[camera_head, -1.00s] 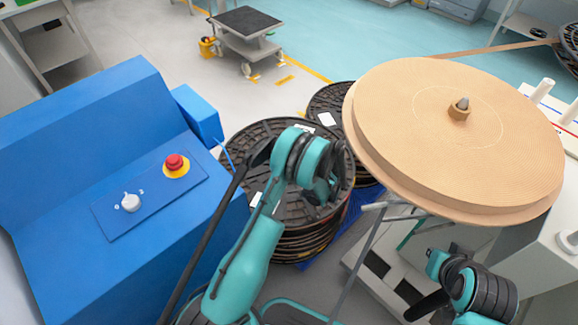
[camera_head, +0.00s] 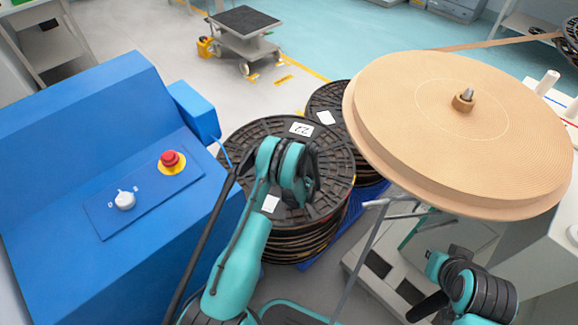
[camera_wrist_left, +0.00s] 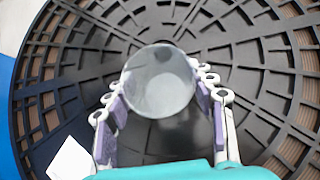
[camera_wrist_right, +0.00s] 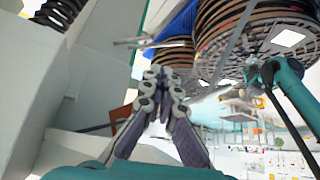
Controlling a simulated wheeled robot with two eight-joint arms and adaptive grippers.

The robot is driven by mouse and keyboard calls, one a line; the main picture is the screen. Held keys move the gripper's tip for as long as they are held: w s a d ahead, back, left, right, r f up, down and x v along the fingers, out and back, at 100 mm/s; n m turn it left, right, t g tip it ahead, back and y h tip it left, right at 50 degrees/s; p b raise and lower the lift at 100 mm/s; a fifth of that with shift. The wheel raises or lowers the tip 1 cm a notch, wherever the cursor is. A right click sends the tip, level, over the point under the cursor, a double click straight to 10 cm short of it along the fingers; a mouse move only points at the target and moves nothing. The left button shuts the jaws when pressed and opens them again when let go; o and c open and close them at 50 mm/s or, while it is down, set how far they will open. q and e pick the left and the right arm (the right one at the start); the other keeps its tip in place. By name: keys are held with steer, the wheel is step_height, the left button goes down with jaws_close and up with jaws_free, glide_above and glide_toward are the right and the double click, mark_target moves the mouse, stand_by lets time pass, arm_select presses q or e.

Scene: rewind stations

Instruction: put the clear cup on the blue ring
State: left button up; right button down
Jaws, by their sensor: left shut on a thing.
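The clear cup (camera_wrist_left: 158,80) is a greyish see-through cylinder in the left wrist view. My left gripper (camera_wrist_left: 160,92) is shut on it, one finger on each side, above the black slotted face of a reel. In the head view the cup cannot be made out behind my left wrist. My right gripper (camera_wrist_right: 162,78) shows in the right wrist view with its fingertips together and nothing seen between them. I see no blue ring in any view; the reel face under the cup is partly hidden.
A stack of black reels (camera_head: 240,150) with white labels stands below my left arm, another behind it. A blue console (camera_head: 75,170) with a red button (camera_head: 170,159) is on the left. A big tan paper roll (camera_head: 430,120) overhangs on the right.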

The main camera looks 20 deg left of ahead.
arm_select(q)
steer(key=shift+f, duration=0.1)
steer(key=o, duration=1.1)
